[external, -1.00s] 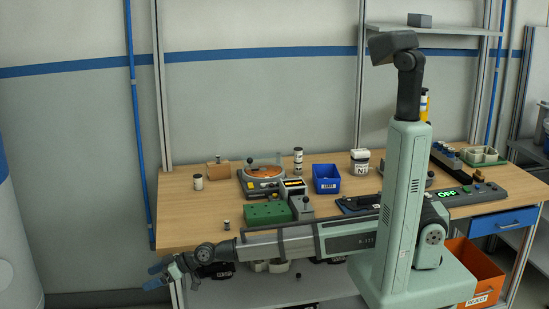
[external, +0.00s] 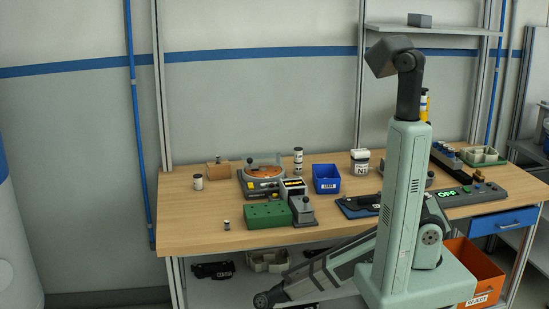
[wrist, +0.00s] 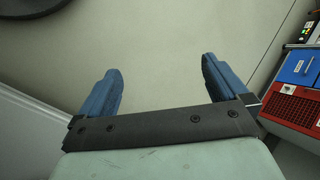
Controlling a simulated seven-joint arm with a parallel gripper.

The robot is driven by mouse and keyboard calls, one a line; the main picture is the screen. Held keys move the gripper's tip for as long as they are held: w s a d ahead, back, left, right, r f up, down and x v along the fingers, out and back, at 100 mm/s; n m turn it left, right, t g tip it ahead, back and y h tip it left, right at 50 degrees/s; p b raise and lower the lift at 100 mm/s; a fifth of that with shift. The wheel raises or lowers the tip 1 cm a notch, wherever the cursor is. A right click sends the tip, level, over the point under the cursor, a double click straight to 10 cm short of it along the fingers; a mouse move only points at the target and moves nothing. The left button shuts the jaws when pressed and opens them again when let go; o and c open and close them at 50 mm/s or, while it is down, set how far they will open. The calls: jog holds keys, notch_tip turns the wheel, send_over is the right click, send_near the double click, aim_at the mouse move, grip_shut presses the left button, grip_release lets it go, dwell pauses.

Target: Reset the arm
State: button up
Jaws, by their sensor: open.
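My gripper (wrist: 161,65) shows in the wrist view with its two blue fingers wide apart. It is open, and nothing is between the fingers. Plain pale surface lies beyond the fingertips. In the external view my arm slopes down and left from its base, in front of the workbench (external: 215,237). Its lower end reaches the bottom edge of the picture, and the gripper itself is not visible there.
On the bench are a green block (external: 267,214), a blue bin (external: 326,179) and a white jar (external: 360,163). An orange bin (external: 474,274) stands below right. In the wrist view, a red and blue unit (wrist: 298,85) is at right and a dark round shape (wrist: 28,8) at upper left.

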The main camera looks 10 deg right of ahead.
jog(key=w+d+f+m+h, duration=0.1)
jog(key=w+d+m, duration=0.1)
jog(key=w+d, duration=0.45)
jog(key=w+d+f+m, duration=0.1)
jog(key=w+d+m, duration=0.15)
jog(key=d, duration=0.75)
jog(key=w+d+f+m+h, duration=0.1)
jog(key=w+d+m, duration=0.1)
jog(key=w+d, duration=0.5)
jog(key=s+d+m, duration=0.1)
jog(key=d+m, duration=0.1)
jog(key=d, duration=1.1)
jog(key=s+d+m+y, duration=0.1)
jog(key=s+d+m, duration=0.1)
jog(key=d, duration=1.1)
jog(key=shift+f+m+g, duration=0.3)
jog(key=shift+m, duration=0.05)
